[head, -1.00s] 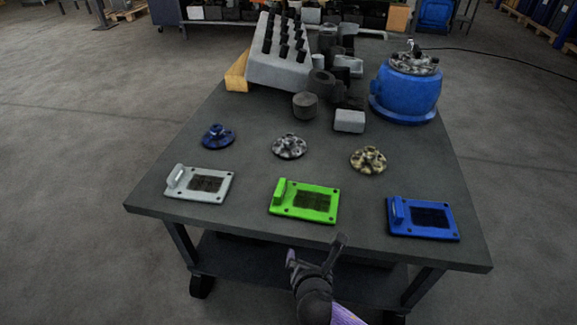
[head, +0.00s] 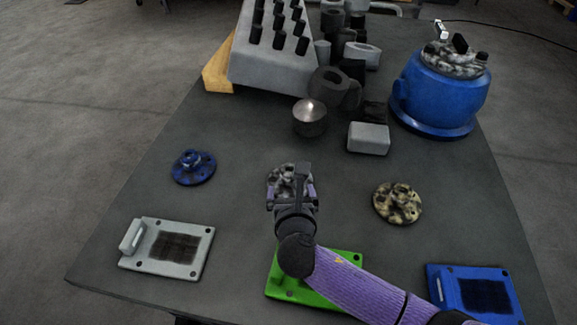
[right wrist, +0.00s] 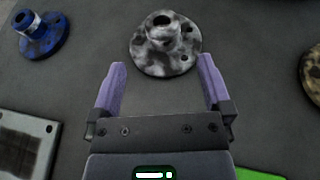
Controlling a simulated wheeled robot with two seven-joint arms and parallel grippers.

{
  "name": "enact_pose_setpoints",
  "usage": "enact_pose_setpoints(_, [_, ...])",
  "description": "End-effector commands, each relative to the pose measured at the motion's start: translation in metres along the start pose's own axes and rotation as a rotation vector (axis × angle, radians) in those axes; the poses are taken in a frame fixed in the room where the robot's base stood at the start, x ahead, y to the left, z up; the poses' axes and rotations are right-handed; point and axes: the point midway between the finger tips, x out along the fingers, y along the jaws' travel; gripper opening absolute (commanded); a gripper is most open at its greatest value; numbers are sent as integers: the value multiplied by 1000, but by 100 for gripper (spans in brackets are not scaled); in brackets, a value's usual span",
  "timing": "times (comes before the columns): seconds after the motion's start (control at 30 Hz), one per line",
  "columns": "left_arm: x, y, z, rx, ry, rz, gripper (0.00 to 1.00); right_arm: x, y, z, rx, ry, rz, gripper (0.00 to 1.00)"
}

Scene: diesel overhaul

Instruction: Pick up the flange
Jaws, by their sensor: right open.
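Three flanges lie in a row on the dark table. The grey-and-white mottled flange (head: 283,172) is in the middle, partly hidden by my gripper in the head view. It shows whole in the right wrist view (right wrist: 165,48), flat on the table with its hub up. The blue flange (head: 193,167) is to the left and a yellowish mottled flange (head: 397,203) to the right. My right gripper (head: 291,188) is open and empty. In the right wrist view its two purple fingers (right wrist: 160,75) point at the grey-white flange, which lies just beyond their tips. My left gripper is not in view.
A grey plate (head: 190,225), a green plate (head: 342,268) and a blue plate (head: 445,285) lie along the near edge. A blue housing (head: 433,97), a grey block with black pegs (head: 268,70) and several dark cylinders stand farther back.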

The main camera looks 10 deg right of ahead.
Motion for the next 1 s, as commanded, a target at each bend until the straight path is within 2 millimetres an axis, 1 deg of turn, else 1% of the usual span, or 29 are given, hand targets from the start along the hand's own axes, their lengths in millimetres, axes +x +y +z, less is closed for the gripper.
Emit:
enact_pose_setpoints(0.03, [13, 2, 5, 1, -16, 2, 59, 14, 0, -7, 0, 2, 0, 100])
enact_pose_setpoints(0.1, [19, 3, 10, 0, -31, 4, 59, 25, 0, -7, 0, 3, -2, 100])
enact_pose_setpoints(0.17, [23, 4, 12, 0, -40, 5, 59, 33, -1, -6, 0, 2, -1, 100])
enact_pose_setpoints(0.3, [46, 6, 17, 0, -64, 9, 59, 63, -3, -5, 1, 3, -2, 100])
enact_pose_setpoints(0.4, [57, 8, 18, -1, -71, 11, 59, 79, -3, -3, 1, 4, 0, 100])
enact_pose_setpoints(0.5, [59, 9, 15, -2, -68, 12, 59, 85, -4, 1, 0, 3, 0, 100])
enact_pose_setpoints(0.67, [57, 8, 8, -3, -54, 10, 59, 84, -4, 4, 0, 1, 0, 100])
enact_pose_setpoints(0.7, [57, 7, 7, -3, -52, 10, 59, 84, -4, 4, 0, 1, 0, 96])
enact_pose_setpoints(0.77, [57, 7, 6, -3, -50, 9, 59, 84, -4, 4, 0, 1, 0, 83])
enact_pose_setpoints(0.8, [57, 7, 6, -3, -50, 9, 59, 84, -4, 4, 0, 1, 0, 75])
enact_pose_setpoints(0.87, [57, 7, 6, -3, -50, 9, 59, 84, -4, 4, 0, 1, 0, 62])
enact_pose_setpoints(0.9, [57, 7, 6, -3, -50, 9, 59, 84, -4, 4, 0, 1, 0, 53])
enact_pose_setpoints(0.97, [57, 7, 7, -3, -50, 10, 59, 84, -4, 4, 0, 1, 0, 41])
enact_pose_setpoints(1.0, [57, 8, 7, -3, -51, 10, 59, 84, -4, 4, 0, 1, 0, 32])
